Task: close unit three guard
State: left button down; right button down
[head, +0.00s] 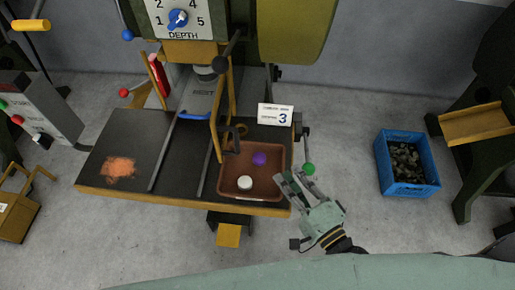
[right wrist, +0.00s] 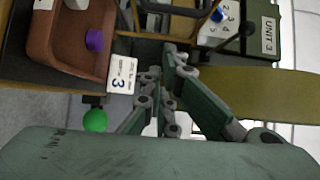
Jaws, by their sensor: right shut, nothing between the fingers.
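Unit three is a dark green press with a DEPTH dial (head: 178,18) on its front. A UNIT 3 plate (right wrist: 269,35) shows in the right wrist view. A yellow framed guard (head: 215,128) appears swung out nearly edge-on, at the right of the work area. A dark handle-like part (head: 236,137) is by its lower front end. My right gripper (head: 292,180) is shut and empty, off the right front corner of the table, right of the guard and apart from it. It also shows in the right wrist view (right wrist: 172,62). My left gripper is out of view.
A brown tray (head: 223,190) with a white piece and a purple piece (head: 260,158) lies on the table. A card marked 3 (head: 275,115) stands behind it. A green-knobbed lever (head: 308,168) is beside my right gripper. A blue crate (head: 428,187) stands on the floor at right.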

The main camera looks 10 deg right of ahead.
jog(key=s+a+p+x, duration=0.1)
jog(key=a+p+x, duration=0.1)
jog(key=x, duration=0.9)
jog(key=shift+w+a+p, duration=0.3)
jog(key=shift+a+p, duration=0.15)
jog(key=shift+a, duration=0.05)
